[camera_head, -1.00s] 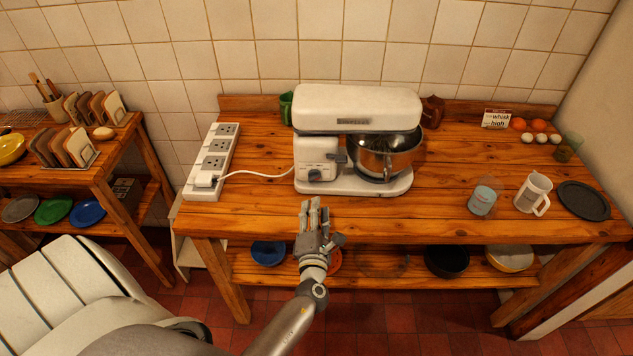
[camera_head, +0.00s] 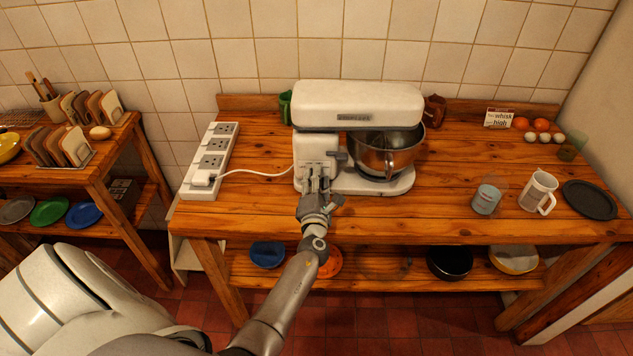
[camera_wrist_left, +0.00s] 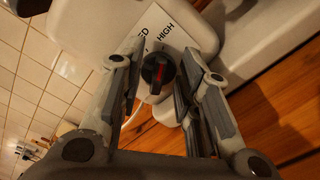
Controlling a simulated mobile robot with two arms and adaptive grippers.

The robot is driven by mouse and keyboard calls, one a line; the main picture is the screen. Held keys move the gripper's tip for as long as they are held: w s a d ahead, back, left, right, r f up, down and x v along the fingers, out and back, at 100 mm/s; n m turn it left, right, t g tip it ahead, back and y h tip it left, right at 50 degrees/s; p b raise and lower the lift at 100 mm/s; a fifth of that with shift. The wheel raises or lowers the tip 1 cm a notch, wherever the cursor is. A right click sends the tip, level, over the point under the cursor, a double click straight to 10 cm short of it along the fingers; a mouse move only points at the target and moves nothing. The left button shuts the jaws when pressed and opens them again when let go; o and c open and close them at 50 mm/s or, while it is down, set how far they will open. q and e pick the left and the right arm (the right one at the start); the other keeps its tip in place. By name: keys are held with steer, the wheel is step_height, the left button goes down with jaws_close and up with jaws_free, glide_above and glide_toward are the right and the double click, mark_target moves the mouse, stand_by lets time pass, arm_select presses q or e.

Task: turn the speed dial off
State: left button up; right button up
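The white stand mixer (camera_head: 358,105) stands on the wooden table, with a steel bowl (camera_head: 386,152) under its head. In the head view my gripper hides the dial. My left gripper (camera_head: 316,172) is at the front of the mixer's base. In the left wrist view its fingers (camera_wrist_left: 160,80) are apart, one on each side of the dial; contact cannot be told. My right gripper is not in view.
A white power strip (camera_head: 209,160) lies left of the mixer, with the mixer's white cord (camera_head: 255,172) plugged in. A glass jar (camera_head: 487,197), a white mug (camera_head: 538,192) and a dark round plate (camera_head: 589,200) stand at the right. The table between bowl and jar is clear.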

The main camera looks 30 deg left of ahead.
arm_select(q)
jaws_close()
